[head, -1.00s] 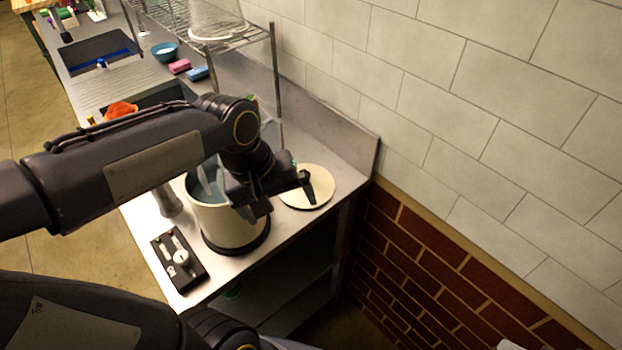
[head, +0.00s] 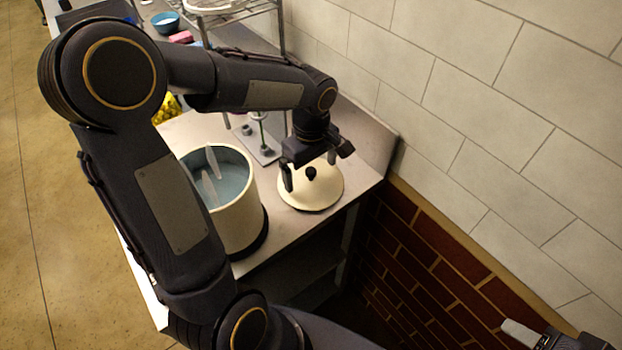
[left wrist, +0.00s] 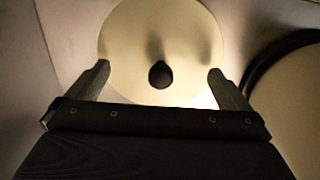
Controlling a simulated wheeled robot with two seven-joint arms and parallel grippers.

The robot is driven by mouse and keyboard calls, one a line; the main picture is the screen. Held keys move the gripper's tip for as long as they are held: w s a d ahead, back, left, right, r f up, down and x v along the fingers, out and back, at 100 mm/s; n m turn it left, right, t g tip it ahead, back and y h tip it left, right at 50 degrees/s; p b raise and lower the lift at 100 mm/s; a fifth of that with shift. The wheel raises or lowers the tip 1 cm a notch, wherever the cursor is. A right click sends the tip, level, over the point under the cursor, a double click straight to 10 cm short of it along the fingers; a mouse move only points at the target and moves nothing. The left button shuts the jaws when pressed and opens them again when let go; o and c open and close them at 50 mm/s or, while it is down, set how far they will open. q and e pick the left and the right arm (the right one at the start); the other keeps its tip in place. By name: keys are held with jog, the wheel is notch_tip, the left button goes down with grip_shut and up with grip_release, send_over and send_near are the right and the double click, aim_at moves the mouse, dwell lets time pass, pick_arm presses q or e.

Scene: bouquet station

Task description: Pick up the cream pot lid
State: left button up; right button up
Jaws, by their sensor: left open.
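The cream pot lid (head: 313,197) lies on the steel counter near its right end, with its dark knob facing up. In the left wrist view the lid (left wrist: 150,35) fills the upper middle. Its black knob (left wrist: 160,74) sits between my two fingers. My left gripper (head: 312,180) is open and empty, pointing down over the lid; it also shows in the left wrist view (left wrist: 160,80), with a finger on each side of the knob and clear of it. A hand at the head view's lower right corner (head: 560,338) looks like my right gripper, mostly cut off.
The cream pot (head: 236,205) stands open just left of the lid, with blue-grey liquid and pale pieces inside. A steel plate with posts (head: 257,143) is behind it. A wire rack (head: 245,18) and the tiled wall (head: 450,80) bound the back and right.

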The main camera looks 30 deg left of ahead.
pick_arm(q)
jog(key=shift+f, duration=0.55)
jog(key=shift+s+f, duration=0.15)
jog(key=shift+s, duration=0.05)
grip_shut()
